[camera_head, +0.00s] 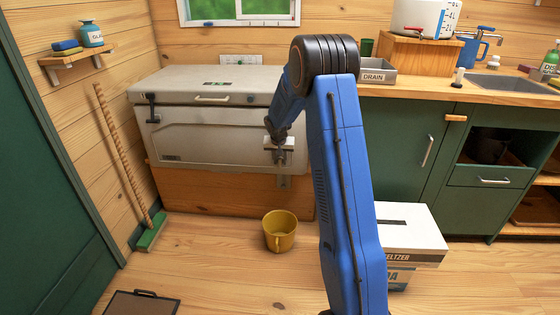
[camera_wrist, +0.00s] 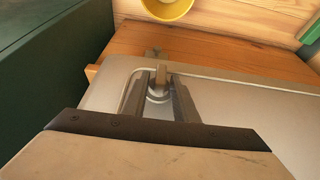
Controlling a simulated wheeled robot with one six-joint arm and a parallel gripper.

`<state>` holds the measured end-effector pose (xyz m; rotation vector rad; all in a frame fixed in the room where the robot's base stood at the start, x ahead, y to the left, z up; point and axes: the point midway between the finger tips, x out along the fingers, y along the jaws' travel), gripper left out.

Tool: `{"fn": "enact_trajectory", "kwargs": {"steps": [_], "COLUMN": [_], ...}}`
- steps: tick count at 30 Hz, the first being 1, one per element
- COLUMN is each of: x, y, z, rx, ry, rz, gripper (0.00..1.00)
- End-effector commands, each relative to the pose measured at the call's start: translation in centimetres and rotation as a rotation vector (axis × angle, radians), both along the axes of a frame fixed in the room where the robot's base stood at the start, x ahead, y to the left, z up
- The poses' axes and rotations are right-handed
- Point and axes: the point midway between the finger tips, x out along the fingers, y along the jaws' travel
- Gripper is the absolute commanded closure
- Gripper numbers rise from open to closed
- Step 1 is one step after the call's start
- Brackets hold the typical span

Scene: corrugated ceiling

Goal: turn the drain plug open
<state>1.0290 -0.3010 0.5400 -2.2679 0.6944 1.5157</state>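The drain plug (camera_wrist: 158,92) sits in a recess in the cooler's wall, with a small tab on it, in the wrist view. My gripper (camera_wrist: 163,80) has one finger on each side of the plug. The fingers look apart, with a gap beside the tab; contact cannot be made out. In the head view my gripper (camera_head: 280,147) is at the lower right of the front of the grey cooler (camera_head: 200,135), and the plug is hard to tell from it. The cooler's lid is shut.
A yellow bucket (camera_head: 280,232) stands on the floor below the cooler's front; it also shows in the wrist view (camera_wrist: 167,7). A white box (camera_head: 412,240) stands right of my arm. A broom (camera_head: 124,160) leans at the left wall. A DRAIN tray (camera_head: 376,77) is on the counter.

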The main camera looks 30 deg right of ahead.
Motion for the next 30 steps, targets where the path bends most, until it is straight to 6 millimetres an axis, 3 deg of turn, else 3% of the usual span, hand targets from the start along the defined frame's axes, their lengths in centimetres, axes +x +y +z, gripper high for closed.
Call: {"fn": "enact_trajectory", "kwargs": {"steps": [14,30], "x": [0.13,0.62], "y": [0.26,0.95], "z": [-0.01,-0.32], "rx": [-0.058,-0.386], "ry": [0.039,0.26], "rz": [0.004,0.004], "gripper": [0.96,0.96]}}
